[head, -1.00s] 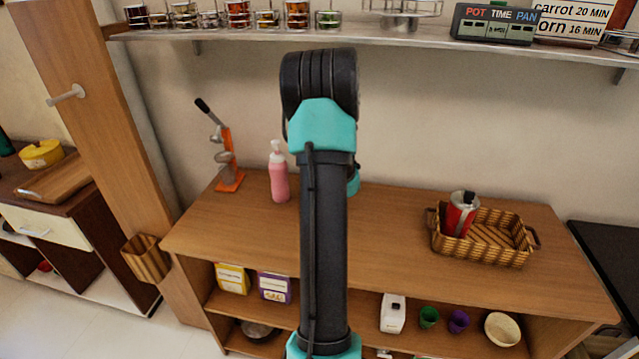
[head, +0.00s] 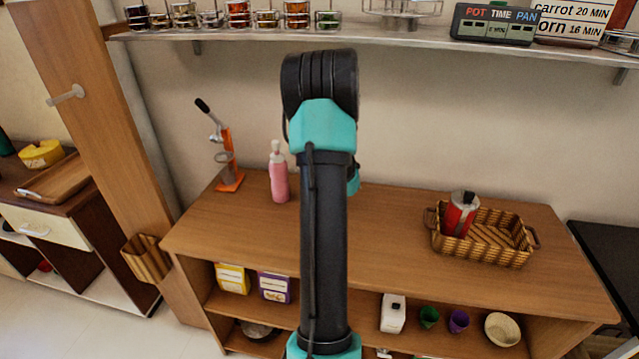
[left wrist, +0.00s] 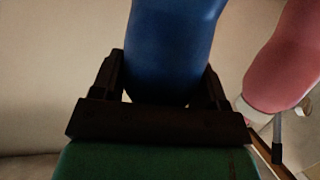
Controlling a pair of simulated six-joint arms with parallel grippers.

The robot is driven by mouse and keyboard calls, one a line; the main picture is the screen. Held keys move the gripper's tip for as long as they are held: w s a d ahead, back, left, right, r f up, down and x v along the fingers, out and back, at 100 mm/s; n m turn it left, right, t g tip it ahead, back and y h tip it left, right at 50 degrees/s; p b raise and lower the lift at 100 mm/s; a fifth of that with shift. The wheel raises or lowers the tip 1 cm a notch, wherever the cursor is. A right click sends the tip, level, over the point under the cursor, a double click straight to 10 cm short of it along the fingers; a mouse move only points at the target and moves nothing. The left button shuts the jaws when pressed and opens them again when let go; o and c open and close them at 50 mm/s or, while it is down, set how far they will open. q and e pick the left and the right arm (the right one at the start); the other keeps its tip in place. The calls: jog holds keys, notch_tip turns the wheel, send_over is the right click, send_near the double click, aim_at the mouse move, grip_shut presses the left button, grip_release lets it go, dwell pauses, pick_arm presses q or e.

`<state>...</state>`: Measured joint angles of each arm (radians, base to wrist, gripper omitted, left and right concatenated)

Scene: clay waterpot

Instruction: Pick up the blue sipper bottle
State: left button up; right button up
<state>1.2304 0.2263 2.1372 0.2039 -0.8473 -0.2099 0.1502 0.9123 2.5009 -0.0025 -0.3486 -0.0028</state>
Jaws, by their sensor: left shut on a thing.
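The blue sipper bottle (left wrist: 172,45) fills the upper middle of the left wrist view, its top cut off by the frame. My left gripper (left wrist: 162,82) is shut on it, with one dark finger on each side of the bottle. In the head view my own arm stands in the middle of the picture and hides both the blue bottle and the gripper. My right gripper is in neither view.
A pink bottle (head: 279,178) stands on the wooden counter (head: 390,245), close beside the blue one in the left wrist view (left wrist: 284,62). An orange juicer (head: 228,165) is further left. A wicker basket (head: 483,252) with a red canister (head: 460,212) is at right.

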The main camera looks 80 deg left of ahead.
pick_arm(q)
jog(key=c, duration=0.7)
jog(key=shift+o, duration=0.2)
jog(key=shift+r, duration=0.1)
jog(key=shift+r, duration=1.75)
jog(key=d+f+v, duration=0.1)
jog(key=f+v, duration=0.2)
jog(key=v, duration=1.2)
jog(key=shift+w+d, duration=0.15)
jog(key=shift+d, duration=0.25)
